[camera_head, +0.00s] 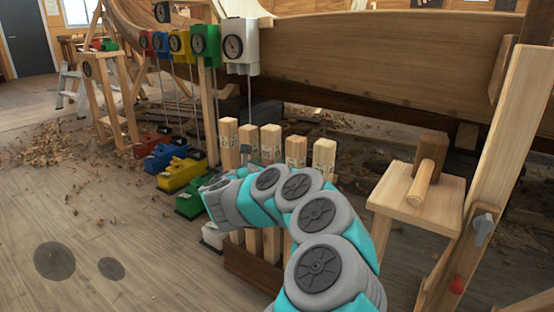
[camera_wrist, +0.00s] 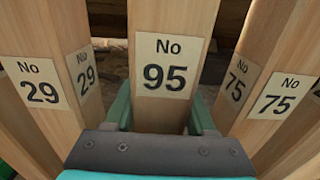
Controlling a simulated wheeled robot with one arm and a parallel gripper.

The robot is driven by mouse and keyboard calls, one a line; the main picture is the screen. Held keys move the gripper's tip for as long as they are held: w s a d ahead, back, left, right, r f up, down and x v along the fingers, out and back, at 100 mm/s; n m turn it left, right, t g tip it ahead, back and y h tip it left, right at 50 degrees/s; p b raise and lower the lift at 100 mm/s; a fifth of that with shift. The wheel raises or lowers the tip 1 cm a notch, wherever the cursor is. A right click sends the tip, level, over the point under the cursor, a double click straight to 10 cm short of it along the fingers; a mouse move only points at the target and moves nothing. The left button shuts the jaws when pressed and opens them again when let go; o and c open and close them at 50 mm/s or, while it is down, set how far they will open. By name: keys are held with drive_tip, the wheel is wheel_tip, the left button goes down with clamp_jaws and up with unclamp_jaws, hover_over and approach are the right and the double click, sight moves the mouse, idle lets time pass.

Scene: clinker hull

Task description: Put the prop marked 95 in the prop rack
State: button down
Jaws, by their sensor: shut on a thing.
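The prop marked 95 (camera_wrist: 166,30) is a square, pale wooden post with a white number label, upright in the middle of the wrist view. My gripper (camera_wrist: 160,115) has one green finger on each side of it, below the label, and is shut on it. A prop marked 29 (camera_wrist: 40,65) stands to its left and a prop marked 75 (camera_wrist: 275,70) to its right. In the head view several such posts (camera_head: 296,150) stand in a row in a dark wooden holder (camera_head: 250,272). My arm hides part of them, and I cannot read their numbers there.
A small wooden stand (camera_head: 398,192) with a mallet (camera_head: 425,168) is to the right, beside a leaning plank (camera_head: 508,140). Coloured dial boxes (camera_head: 205,42) hang at the left above coloured blocks (camera_head: 180,174). The hull (camera_head: 400,50) is behind. The left floor is mostly clear.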

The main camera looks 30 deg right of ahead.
drive_tip(key=shift+f, duration=0.5)
idle(0.4)
drive_tip(key=shift+c, duration=0.7)
unclamp_jaws()
drive_tip(key=shift+f, duration=0.1)
drive_tip(key=shift+a, duration=0.1)
drive_tip(key=v, duration=0.7)
drive_tip(key=shift+s+a+p, duration=0.15)
drive_tip(key=shift+a+p, duration=0.15)
